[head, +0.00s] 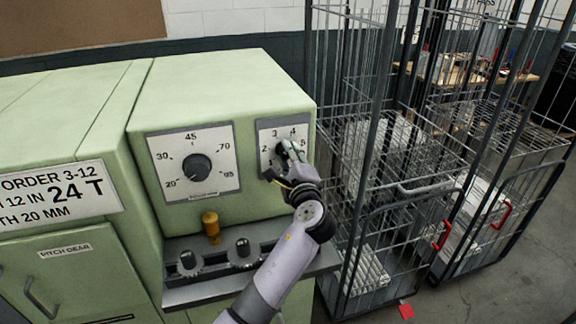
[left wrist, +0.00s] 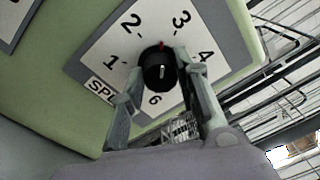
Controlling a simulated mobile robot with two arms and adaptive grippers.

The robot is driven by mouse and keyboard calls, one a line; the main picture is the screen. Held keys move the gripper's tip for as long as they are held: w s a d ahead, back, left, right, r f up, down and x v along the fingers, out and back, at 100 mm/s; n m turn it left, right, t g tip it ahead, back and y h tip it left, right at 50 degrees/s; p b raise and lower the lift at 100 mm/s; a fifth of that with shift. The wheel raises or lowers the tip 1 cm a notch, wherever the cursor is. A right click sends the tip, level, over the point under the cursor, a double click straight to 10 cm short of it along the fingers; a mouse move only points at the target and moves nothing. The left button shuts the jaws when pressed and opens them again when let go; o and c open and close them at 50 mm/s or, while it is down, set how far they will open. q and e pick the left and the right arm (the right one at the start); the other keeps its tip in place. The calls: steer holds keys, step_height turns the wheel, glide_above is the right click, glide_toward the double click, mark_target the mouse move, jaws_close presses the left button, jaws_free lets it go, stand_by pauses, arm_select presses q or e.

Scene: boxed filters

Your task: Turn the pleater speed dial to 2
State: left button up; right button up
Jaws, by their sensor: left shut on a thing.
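The speed dial is a black round knob (left wrist: 158,70) on a white numbered plate (left wrist: 100,62) marked "SPE…", partly covered. In the left wrist view a red mark at the knob's edge points between 2 and 3. My left gripper (left wrist: 160,78) has its two fingers closed on either side of the knob. In the head view my left gripper (head: 284,155) is at the plate (head: 266,135) on the right of the green machine's front, and hides much of the knob. The 5 is hidden in the wrist view. My right gripper is not in view.
Left of the speed plate is a larger dial (head: 197,167) marked from 20 to 95. Below are an amber knob (head: 211,226) and a ledge with two small black knobs (head: 188,260). A wire cage trolley (head: 375,190) stands close on the right.

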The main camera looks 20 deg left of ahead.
arm_select(q)
steer(key=n+b, duration=0.6)
steer(key=b, duration=0.1)
steer(key=shift+f+n, duration=0.25)
steer(key=shift+n, duration=0.05)
steer(key=shift+r+n, duration=0.1)
steer(key=shift+n, duration=0.2)
steer(key=o, duration=1.2)
steer(key=shift+r, duration=0.1)
steer(key=shift+c, duration=0.2)
